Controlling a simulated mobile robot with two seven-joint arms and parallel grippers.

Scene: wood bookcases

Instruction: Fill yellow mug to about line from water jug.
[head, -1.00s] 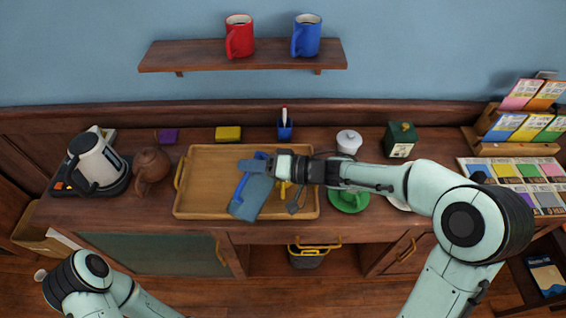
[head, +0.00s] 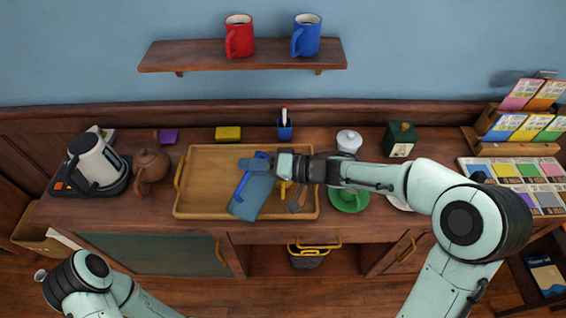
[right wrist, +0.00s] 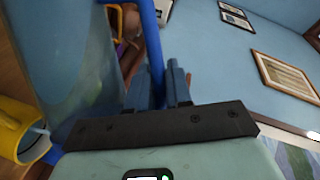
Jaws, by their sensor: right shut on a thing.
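The translucent blue water jug (head: 251,198) is tilted above the tray in the head view. Its blue handle also shows in the right wrist view (right wrist: 150,45). My right gripper (head: 256,164) is shut on that handle, which lies between its two fingers in the wrist view. The yellow mug (right wrist: 14,125) is at the left edge of the wrist view, close to the jug. Only a bit of the mug (head: 283,188) shows in the head view, under my right gripper. Its fill line and water level cannot be made out. My left arm is at the lower left; its gripper is not visible.
A wooden tray (head: 184,206) lies under the jug, with bare room at its left. A teapot (head: 151,165) and kettle (head: 95,160) stand left of it. A green cup and saucer (head: 349,199) sit at its right. A marker holder (head: 285,131) stands behind.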

